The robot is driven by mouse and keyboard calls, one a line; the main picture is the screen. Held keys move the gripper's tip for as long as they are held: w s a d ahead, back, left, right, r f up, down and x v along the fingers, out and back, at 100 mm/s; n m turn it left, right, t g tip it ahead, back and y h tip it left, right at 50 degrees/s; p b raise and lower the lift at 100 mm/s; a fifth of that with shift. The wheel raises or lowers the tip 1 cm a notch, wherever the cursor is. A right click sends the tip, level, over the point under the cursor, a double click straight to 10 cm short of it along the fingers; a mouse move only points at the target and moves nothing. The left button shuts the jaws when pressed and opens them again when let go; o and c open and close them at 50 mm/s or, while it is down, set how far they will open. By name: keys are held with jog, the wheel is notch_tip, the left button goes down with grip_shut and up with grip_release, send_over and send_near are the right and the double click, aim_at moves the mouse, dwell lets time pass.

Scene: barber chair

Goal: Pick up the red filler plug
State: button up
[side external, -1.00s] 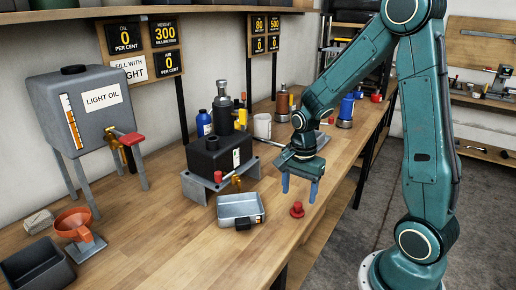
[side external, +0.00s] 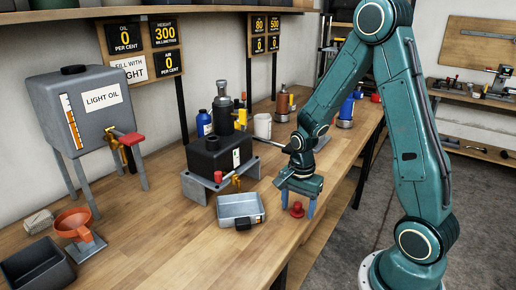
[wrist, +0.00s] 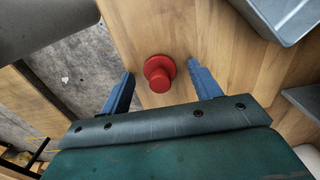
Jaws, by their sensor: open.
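The red filler plug (side external: 297,209) stands upright on the wooden bench near its front edge. It also shows in the wrist view (wrist: 159,74), with its round flange and knob. My gripper (side external: 296,211) is open, its two blue fingers pointing down on either side of the plug in the side view. In the wrist view my gripper (wrist: 160,78) has the plug lying between the lines of its fingers, with clear gaps on both sides. Neither finger touches the plug.
A grey metal tray (side external: 226,222) sits just left of the plug; its corner shows in the wrist view (wrist: 290,14). A black tank (side external: 214,154) on a grey stand is behind it. The bench edge drops off close to the right.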

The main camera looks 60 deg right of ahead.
aim_at(298, 204)
jog(key=c, duration=1.1)
jog(key=shift+c, duration=0.2)
notch_tip(298, 204, up, 20)
dwell(0.4)
dwell(0.5)
jog(key=w+a+r, duration=0.2)
jog(key=w, duration=0.5)
jog(key=w+a+r, duration=0.2)
jog(key=w+r, duration=0.1)
jog(key=w, duration=0.5)
jog(key=w+a+r, duration=0.2)
jog(key=w+a, duration=0.1)
jog(key=w, duration=0.5)
jog(key=shift+w+r, duration=0.15)
jog(key=shift+r, duration=0.1)
jog(key=shift+a, duration=0.1)
